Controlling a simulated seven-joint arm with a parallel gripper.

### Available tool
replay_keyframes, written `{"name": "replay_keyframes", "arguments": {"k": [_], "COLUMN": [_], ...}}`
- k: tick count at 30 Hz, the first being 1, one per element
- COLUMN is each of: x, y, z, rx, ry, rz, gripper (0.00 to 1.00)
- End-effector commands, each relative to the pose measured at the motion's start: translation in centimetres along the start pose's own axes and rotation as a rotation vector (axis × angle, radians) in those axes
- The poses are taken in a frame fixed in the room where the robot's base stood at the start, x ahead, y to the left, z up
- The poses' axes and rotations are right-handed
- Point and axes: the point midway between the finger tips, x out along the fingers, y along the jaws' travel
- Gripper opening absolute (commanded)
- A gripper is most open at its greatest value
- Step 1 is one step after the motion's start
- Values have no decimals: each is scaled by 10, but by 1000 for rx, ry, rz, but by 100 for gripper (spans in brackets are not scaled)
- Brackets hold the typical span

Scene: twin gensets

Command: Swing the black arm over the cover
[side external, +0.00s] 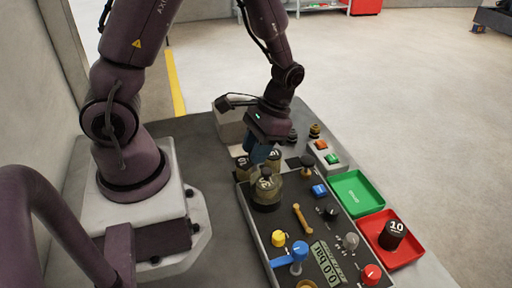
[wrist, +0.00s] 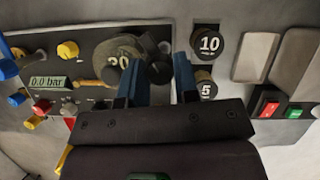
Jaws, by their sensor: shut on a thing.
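My gripper (wrist: 159,62) reaches down at the far left corner of the dark panel, and its blue fingers (side external: 260,152) show in the side view. In the wrist view the fingers stand a little apart, with a dark knob-like part (wrist: 160,71) between them. I take this to be part of the black arm; its full shape is hidden. A round olive-grey piece marked 20 (wrist: 119,61), perhaps the cover or a weight on it, lies just beside the fingers. In the side view it is a domed, bell-like shape (side external: 265,190) on the panel, just below the fingers.
Weights marked 10 (wrist: 208,42) and 5 (wrist: 205,86) stand close to the gripper. The panel carries a blue valve handle (side external: 298,252), a yellow knob (side external: 278,239) and a red knob (side external: 371,274). Green (side external: 348,198) and red (side external: 409,256) trays lie right of it.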

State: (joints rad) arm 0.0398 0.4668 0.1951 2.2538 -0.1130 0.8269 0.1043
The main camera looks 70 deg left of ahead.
Motion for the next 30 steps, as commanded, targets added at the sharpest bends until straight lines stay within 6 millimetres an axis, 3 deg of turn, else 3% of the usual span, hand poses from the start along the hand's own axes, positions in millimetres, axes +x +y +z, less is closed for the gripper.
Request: {"name": "replay_keyframes", "arguments": {"k": [30], "x": [-1], "y": [-3], "z": [1], "rx": [-832], "ry": [3], "rz": [347], "gripper": [5]}}
